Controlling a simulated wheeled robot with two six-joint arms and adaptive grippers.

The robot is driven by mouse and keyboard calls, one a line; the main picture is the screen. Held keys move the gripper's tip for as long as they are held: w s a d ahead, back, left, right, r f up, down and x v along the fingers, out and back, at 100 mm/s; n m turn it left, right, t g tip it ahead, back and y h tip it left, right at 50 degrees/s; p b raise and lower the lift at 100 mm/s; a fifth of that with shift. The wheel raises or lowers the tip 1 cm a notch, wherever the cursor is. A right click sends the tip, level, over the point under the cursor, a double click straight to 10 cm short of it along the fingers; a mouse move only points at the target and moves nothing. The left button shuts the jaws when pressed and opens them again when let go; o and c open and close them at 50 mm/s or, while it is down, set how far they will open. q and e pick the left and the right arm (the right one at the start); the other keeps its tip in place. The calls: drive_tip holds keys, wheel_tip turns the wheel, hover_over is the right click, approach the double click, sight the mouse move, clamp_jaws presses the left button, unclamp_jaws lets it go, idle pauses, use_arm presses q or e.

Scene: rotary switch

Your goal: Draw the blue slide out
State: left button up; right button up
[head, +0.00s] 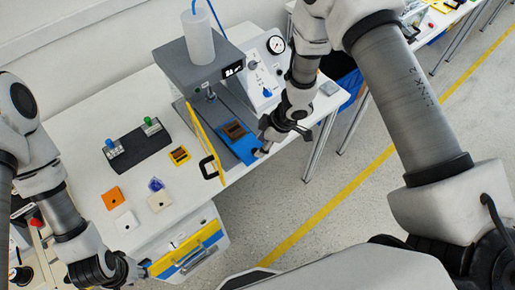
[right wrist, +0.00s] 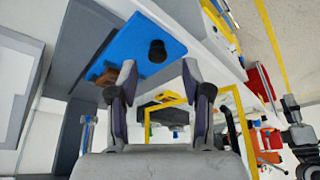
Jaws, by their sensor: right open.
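The blue slide (head: 247,152) lies flat on the grey base of the press, with a brown block (head: 235,129) on it. In the right wrist view the blue slide (right wrist: 125,50) carries a round black knob (right wrist: 158,51) near its outer end. My right gripper (head: 265,145) is at that outer end, near the table edge. Its fingers (right wrist: 159,68) are open, with the knob appearing between their tips. I cannot tell whether they touch it. My left gripper (head: 142,272) is low at the left, by the drawer front; its fingers are too small to judge.
The grey press (head: 203,65) stands behind the slide. A yellow guard frame (head: 205,135) with a black handle stands at its left. A gauge panel (head: 262,75) is at the right. Several coloured tiles and a dark switch block (head: 140,149) lie on the white table. Floor is free in front.

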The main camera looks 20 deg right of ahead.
drive_tip(key=v, duration=0.7)
drive_tip(key=shift+s+d+r, duration=0.15)
drive_tip(key=shift+s+r, duration=0.05)
drive_tip(key=shift+r, duration=0.15)
drive_tip(key=shift+f, duration=0.1)
drive_tip(key=s+a+f+m+g+b, duration=0.1)
drive_tip(key=s+f+m+g+b, duration=0.45)
drive_tip(key=s+f, duration=1.35)
drive_tip(key=s+d+m+t+h+b, duration=0.1)
drive_tip(key=s+d+m+t+h, duration=0.2)
drive_tip(key=d+m, duration=0.3)
drive_tip(key=shift+s+d+f+m+t+h, duration=0.15)
drive_tip(key=shift+s+f+m+t+h, duration=0.3)
drive_tip(key=shift+m, duration=0.5)
